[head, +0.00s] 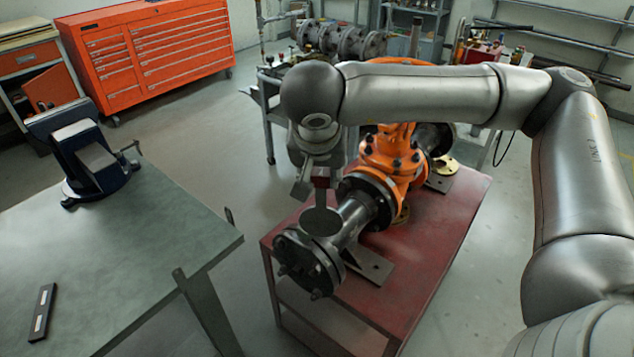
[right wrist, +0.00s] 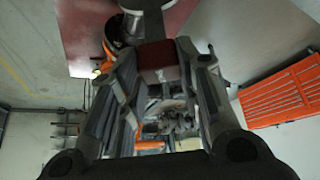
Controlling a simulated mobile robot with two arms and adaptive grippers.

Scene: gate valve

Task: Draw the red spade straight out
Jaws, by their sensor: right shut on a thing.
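The red spade has a red grip end (head: 321,178) and a dark round plate (head: 321,221) hanging below it. My right gripper (head: 318,184) is shut on the red end, above the pipe (head: 357,212). The plate's round outline shows in front of the pipe, between the near dark flange (head: 308,264) and the flange by the orange valve (head: 392,160). I cannot tell how far the plate stands clear of the pipe. In the right wrist view the red end (right wrist: 160,62) sits between both fingers. My left gripper is not in view.
The valve and pipe rest on a red bench (head: 447,235). A green-grey workbench (head: 130,250) with a blue vise (head: 88,155) stands at the left. A trolley with dark flanged parts (head: 345,40) stands behind. An orange tool cabinet (head: 150,50) is at the back left.

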